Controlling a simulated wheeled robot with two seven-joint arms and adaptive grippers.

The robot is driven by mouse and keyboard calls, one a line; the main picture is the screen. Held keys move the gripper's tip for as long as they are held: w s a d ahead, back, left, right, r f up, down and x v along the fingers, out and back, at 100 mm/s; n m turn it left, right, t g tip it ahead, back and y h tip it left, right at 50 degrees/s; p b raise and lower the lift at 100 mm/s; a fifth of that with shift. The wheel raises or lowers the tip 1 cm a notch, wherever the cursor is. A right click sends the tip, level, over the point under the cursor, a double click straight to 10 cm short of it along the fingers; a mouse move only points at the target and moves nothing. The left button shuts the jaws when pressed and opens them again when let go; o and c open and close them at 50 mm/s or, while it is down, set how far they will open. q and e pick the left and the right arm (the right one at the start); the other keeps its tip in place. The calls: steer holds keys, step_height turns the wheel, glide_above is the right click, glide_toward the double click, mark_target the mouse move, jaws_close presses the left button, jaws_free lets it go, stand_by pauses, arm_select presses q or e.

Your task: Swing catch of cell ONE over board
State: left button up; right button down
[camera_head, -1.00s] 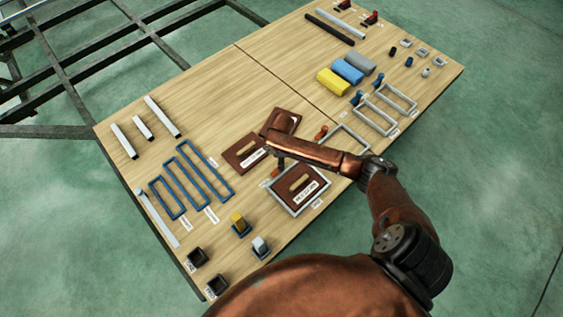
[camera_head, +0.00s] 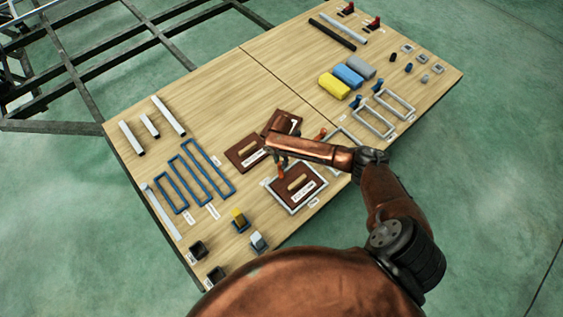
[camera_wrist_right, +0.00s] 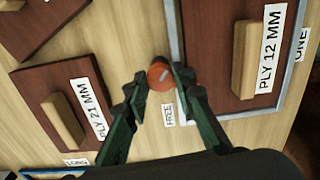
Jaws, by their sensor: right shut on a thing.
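The board (camera_wrist_right: 284,30) labelled PLY 12 MM, dark brown with a wooden grip, lies in a grey frame (camera_wrist_right: 240,113) marked ONE. It also shows in the head view (camera_head: 310,188). An orange catch (camera_wrist_right: 160,77) with a round top stands at the frame's edge, beside a FREE label. My right gripper (camera_wrist_right: 161,80) is shut on this catch, one finger on each side. In the head view my right gripper (camera_head: 282,164) is partly hidden by my arm. Which way the catch points is hard to tell. My left gripper is not in view.
A loose board labelled PLY 21 MM (camera_wrist_right: 36,92) lies to the left, with another dark board (camera_head: 283,122) near it. Another orange catch (camera_head: 321,134) stands by the neighbouring frame. Blue frames (camera_head: 171,190) and yellow, blue and grey blocks (camera_head: 348,77) lie around the table (camera_head: 215,85).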

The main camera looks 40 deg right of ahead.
steer(key=shift+n, duration=0.9)
steer(key=n, duration=0.2)
steer(key=shift+n, duration=0.3)
steer(key=shift+a+n, duration=0.1)
steer(key=shift+n, duration=1.5)
steer(key=c, duration=1.6)
jaws_free()
